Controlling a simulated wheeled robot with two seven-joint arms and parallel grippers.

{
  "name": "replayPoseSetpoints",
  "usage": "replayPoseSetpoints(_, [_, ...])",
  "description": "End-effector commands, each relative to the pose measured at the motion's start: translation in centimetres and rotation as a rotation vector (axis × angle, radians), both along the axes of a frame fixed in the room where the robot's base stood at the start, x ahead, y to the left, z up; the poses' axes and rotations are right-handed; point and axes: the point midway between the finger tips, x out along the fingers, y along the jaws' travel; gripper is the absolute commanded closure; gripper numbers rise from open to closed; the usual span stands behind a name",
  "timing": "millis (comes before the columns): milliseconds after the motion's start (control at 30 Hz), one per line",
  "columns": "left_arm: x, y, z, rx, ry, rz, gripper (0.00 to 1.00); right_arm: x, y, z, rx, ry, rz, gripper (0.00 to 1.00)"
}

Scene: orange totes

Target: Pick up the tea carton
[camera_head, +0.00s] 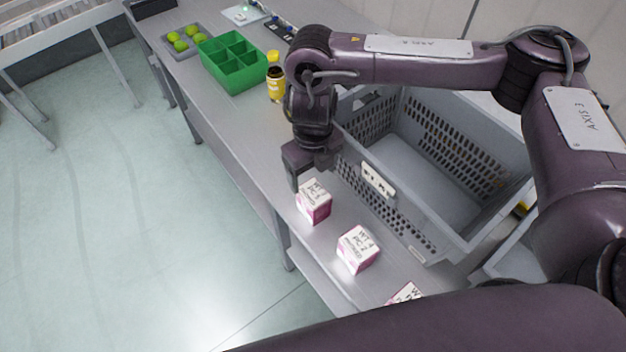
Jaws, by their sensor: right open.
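Several small white and pink cartons stand in a row along the front edge of the grey table. The nearest to my right gripper is one carton (313,205); a second carton (357,251) stands below it in the picture, and a third carton (406,294) is partly hidden by my arm. The print is too small to tell which is tea. My right gripper (309,178) is open and empty, pointing down just above and behind the first carton, apart from the others. My left gripper is not in view.
A large empty grey crate (455,222) stands right of the cartons. A yellow-capped bottle (275,85), a green divided box (217,62) and a tray (208,44) of green balls (181,45) stand farther back. Left of the table is open floor.

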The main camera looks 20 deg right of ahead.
Motion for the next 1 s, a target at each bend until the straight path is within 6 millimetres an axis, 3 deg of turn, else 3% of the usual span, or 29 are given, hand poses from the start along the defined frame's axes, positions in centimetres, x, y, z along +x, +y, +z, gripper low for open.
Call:
replayPoseSetpoints(400, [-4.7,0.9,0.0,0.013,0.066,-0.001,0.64,0.0,-0.2,-4.2,0.001,0.007,-0.004,0.25])
replayPoseSetpoints(600, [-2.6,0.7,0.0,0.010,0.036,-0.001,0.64,0.1,-0.2,-6.8,0.002,0.005,-0.002,0.25])
replayPoseSetpoints(733, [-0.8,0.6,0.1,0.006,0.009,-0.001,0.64,0.1,-0.2,-7.4,0.001,0.003,-0.001,0.25])
replayPoseSetpoints(967, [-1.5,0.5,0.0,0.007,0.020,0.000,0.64,0.2,-0.2,-7.5,0.001,0.001,0.000,0.25])
replayPoseSetpoints(1000, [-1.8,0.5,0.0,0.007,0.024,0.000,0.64,0.2,-0.2,-7.5,0.001,0.001,-0.001,0.30])
